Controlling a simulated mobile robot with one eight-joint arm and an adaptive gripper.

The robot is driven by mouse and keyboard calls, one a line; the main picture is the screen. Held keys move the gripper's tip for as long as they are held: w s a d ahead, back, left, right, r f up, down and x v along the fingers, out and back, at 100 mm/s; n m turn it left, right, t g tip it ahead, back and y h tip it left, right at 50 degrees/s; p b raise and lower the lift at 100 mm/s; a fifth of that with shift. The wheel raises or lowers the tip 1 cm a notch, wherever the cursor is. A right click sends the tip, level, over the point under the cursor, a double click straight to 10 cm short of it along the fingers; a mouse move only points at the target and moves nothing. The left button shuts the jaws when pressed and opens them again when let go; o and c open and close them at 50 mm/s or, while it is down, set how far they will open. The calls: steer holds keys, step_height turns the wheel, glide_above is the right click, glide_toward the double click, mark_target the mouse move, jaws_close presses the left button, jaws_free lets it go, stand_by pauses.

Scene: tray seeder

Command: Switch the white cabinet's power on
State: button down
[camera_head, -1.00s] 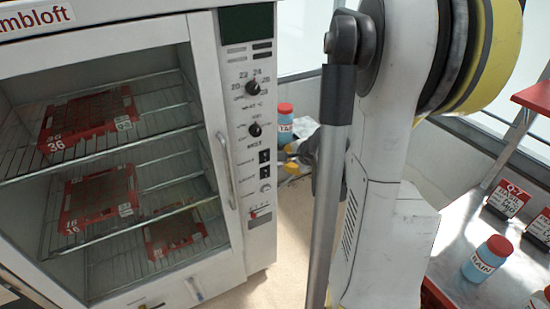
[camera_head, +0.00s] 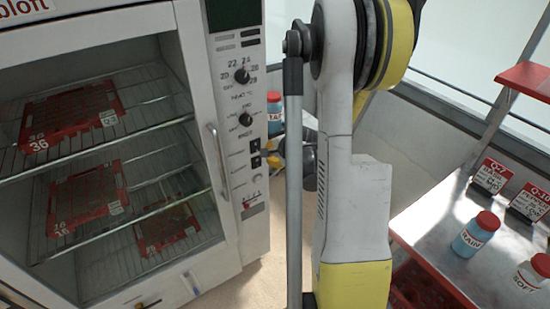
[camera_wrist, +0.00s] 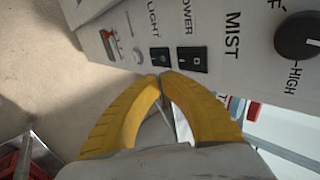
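The white cabinet (camera_head: 222,190) stands at the left, its control panel facing right of the shelves. In the wrist view, the black POWER switch (camera_wrist: 192,59) sits beside the black LIGHT switch (camera_wrist: 160,57); in the head view the POWER switch (camera_head: 255,146) is the upper one. I cannot tell which way it is set. My gripper (camera_wrist: 162,75) has its yellow fingertips together, with nothing between them. They are at the panel by the LIGHT switch's edge, a little left of POWER in the wrist view; contact is unclear. In the head view my gripper (camera_head: 267,156) is partly hidden.
Near the switches are the MIST knob (camera_wrist: 298,36), a small round button (camera_wrist: 138,56) and a red slider (camera_wrist: 111,45). Red trays sit on the cabinet's wire shelves. A blue bottle (camera_head: 274,112) stands behind my gripper. A metal bench (camera_head: 425,225) with bottles is at right.

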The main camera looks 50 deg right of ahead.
mark_target(258, 153)
steer(key=shift+w+d+f+b, duration=0.2)
steer(key=shift+w+f, duration=0.15)
steer(key=shift+w, duration=0.55)
steer(key=shift+w+d+f+b, duration=0.25)
steer(key=shift+w+f, duration=0.1)
steer(key=shift+w, duration=0.55)
steer(key=shift+w+d+f+b, duration=0.2)
steer(key=shift+w+f, duration=0.15)
steer(key=shift+w, duration=0.55)
steer(key=shift+w+f+b, duration=0.2)
steer(key=shift+w+b, duration=0.05)
steer(key=shift+b, duration=0.05)
steer(key=shift+w, duration=0.1)
steer(key=shift+r, duration=0.1)
steer(key=shift+d, duration=0.1)
